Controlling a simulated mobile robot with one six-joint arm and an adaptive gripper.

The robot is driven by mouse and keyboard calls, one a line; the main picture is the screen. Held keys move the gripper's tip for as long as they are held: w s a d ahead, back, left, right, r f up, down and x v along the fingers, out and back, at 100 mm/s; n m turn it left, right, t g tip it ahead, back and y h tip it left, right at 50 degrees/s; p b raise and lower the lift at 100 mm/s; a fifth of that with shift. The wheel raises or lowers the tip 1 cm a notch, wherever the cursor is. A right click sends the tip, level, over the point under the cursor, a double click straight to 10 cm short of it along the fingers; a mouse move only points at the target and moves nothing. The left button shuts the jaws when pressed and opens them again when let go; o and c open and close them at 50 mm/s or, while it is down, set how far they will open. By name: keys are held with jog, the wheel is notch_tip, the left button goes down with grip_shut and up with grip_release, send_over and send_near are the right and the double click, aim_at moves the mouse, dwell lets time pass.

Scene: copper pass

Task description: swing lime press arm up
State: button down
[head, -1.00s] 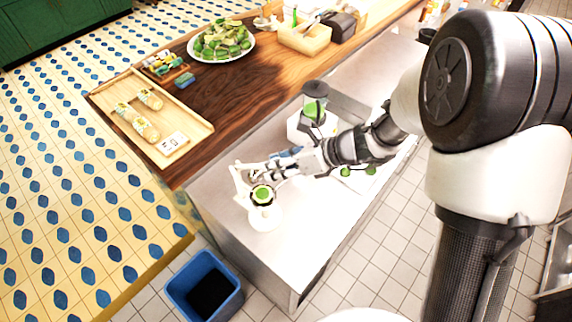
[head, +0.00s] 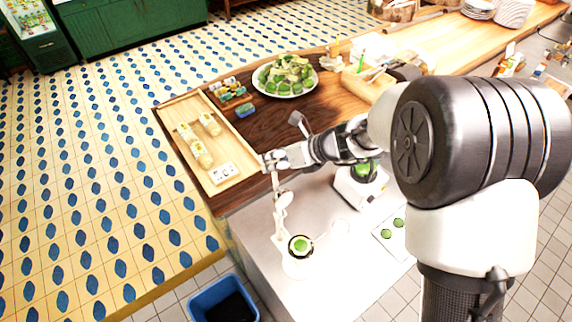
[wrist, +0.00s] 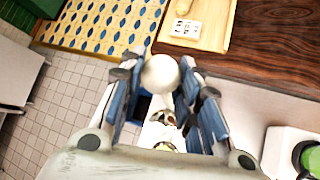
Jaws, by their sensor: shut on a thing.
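The white lime press (head: 297,265) stands near the front end of the metal counter, with a green lime piece (head: 300,244) in its open cup. Its white arm (head: 283,205) stands steeply up from the press, clear of the cup. My gripper (head: 272,161) is at the top of this arm. In the wrist view, my gripper (wrist: 160,85) is shut on the arm's round white knob (wrist: 160,73), a blue-padded finger on each side. Part of the press shows below the knob there, mostly hidden by my gripper.
A wooden tray (head: 183,110) with wrapped rolls and a plate of limes (head: 285,90) lie on the wooden counter. A white machine with a green top (head: 362,187) and a small tray with lime pieces (head: 383,240) stand right of the press. A blue bin (head: 222,300) is on the floor.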

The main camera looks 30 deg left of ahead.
jog(key=a, duration=0.2)
jog(key=a+h+p, duration=0.1)
jog(key=shift+w+f, duration=0.35)
jog(key=shift+w, duration=0.05)
jog(key=shift+w+a+f+g+h, duration=0.15)
jog(key=shift+a+f+g+h, duration=0.2)
jog(key=shift+a+h, duration=0.2)
jog(key=c, duration=1.7)
grip_release()
jog(key=o, duration=0.5)
jog(key=shift+a+r, duration=0.1)
jog(key=shift+a, duration=0.1)
jog(key=shift+o, duration=0.2)
jog(key=shift+w, duration=0.1)
jog(key=shift+w+d+r, duration=0.1)
jog(key=shift+d+r, duration=0.05)
jog(key=shift+r, duration=0.05)
